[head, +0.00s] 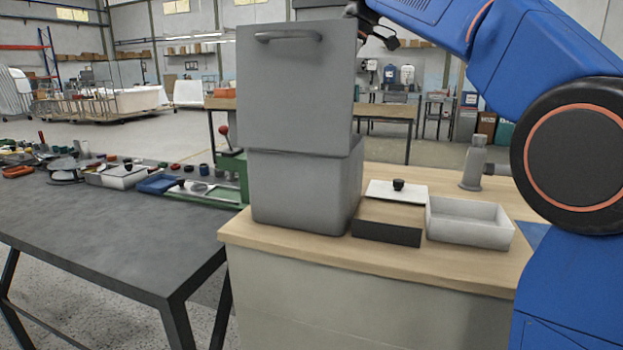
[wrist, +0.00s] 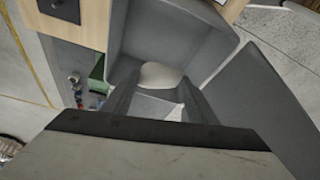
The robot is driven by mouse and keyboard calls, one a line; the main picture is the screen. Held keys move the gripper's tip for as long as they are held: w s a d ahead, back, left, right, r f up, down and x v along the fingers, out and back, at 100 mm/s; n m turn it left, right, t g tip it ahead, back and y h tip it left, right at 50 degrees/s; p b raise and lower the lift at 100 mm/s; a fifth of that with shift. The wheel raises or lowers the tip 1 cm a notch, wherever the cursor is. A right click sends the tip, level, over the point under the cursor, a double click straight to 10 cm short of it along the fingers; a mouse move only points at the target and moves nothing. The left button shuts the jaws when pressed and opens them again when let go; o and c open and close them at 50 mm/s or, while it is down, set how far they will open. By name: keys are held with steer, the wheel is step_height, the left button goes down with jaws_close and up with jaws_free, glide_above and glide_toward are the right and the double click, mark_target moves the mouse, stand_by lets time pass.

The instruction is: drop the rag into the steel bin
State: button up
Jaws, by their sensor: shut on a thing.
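The steel bin (head: 305,192) is a grey box at the left end of the wooden-topped counter. Its lid (head: 295,95) stands upright with a bar handle facing the camera. In the wrist view the bin (wrist: 172,38) gapes open under my gripper, with the lid (wrist: 262,105) to the right. My gripper (wrist: 160,98) is shut on a pale rag (wrist: 162,75), whose rounded end shows between the fingers over the bin's opening. In the head view only dark parts of my wrist show beside the lid's top right; the fingers and rag are hidden behind the lid.
Right of the bin are a dark-fronted box (head: 387,232), a white lid with a black knob (head: 395,191), an open white tray (head: 468,222) and a grey bottle (head: 473,163). A dark table (head: 95,235) with many small items stands at left.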

steer(key=shift+f, duration=2.05)
steer(key=o, duration=1)
steer(key=shift+r, duration=0.1)
steer(key=v, duration=1.1)
steer(key=shift+d+r, duration=0.25)
steer(key=shift+r, duration=0.1)
